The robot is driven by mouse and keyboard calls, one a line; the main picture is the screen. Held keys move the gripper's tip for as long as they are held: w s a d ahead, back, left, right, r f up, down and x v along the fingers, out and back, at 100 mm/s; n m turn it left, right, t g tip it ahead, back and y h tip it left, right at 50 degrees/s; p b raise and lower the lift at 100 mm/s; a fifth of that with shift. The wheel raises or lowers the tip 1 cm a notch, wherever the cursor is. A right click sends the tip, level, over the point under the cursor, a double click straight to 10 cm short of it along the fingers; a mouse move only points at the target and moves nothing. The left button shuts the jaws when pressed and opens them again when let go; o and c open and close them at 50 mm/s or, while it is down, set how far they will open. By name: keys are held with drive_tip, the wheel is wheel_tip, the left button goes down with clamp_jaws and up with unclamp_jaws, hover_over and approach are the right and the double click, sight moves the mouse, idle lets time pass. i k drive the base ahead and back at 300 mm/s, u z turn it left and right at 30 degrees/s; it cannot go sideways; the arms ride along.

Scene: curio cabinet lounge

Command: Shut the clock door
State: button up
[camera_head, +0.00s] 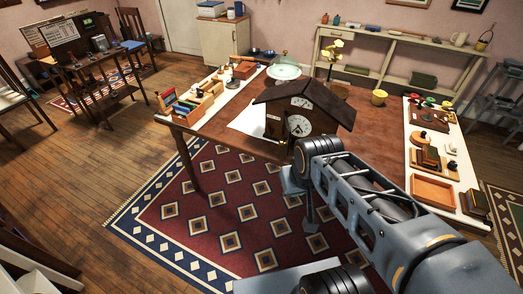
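A dark brown, house-shaped wooden clock (325,103) with a pitched roof stands upright on the brown table (222,125). Its front carries a round white dial (299,125), with a smaller pale marking above it under the roof. A brown panel with a pale patch (273,126) shows at the clock's left; I cannot tell whether it is the door or how far open the door stands. My arm reaches in from the lower right and covers the clock's lower front. My gripper (295,180) is near the table's front edge, below the clock; its fingers are too unclear to read.
A white sheet (248,120) lies left of the clock. A pale tray with colored books (187,105) runs along the table's left side; another with small items and an orange box (432,190) runs along the right. A green glass dish (284,72) stands behind. Patterned rug lies in front.

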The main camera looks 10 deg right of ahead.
sight(286, 130)
drive_tip(key=z, duration=1.1)
drive_tip(key=k, duration=0.15)
drive_tip(key=u, duration=2.05)
drive_tip(key=i, duration=0.8)
drive_tip(key=u, duration=0.2)
